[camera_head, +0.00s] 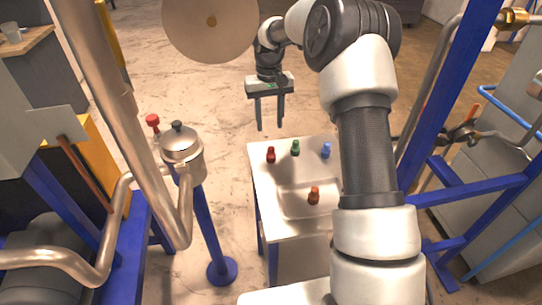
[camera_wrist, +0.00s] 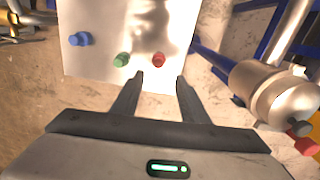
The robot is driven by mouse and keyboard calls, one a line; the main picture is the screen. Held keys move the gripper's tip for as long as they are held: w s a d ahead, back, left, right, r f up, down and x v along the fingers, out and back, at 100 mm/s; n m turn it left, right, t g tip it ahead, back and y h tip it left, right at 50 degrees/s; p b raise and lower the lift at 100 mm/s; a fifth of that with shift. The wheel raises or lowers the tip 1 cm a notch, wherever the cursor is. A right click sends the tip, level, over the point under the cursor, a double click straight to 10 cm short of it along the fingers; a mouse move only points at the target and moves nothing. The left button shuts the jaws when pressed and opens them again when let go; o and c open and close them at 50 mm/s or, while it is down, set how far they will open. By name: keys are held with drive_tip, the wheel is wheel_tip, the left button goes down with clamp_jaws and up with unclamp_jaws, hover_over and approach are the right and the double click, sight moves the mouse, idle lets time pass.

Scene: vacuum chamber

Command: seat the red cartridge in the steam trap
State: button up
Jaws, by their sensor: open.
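The red cartridge (camera_head: 271,155) stands on the far left part of a white table, and it shows in the wrist view (camera_wrist: 159,60) just beyond my fingertips. My gripper (camera_head: 270,128) is open and empty, pointing down above the table's far edge. In the wrist view, the red cartridge lies in line with the gap between my fingers (camera_wrist: 160,79), apart from them. The steam trap (camera_head: 183,158) is a metal pot on a blue post left of the table. A dark knob tops it, so its inside is hidden. It also shows in the wrist view (camera_wrist: 272,94).
A green cartridge (camera_head: 295,148) and a blue one (camera_head: 326,150) stand right of the red one. An orange-red piece (camera_head: 314,196) stands in the table's shallow recess. A thick pipe (camera_head: 120,105) passes left of the trap. Blue frame posts (camera_head: 452,85) stand at right.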

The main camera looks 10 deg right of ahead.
sight(271, 148)
drive_tip(key=f, duration=1)
drive_tip(key=shift+d, duration=0.2)
clamp_jaws()
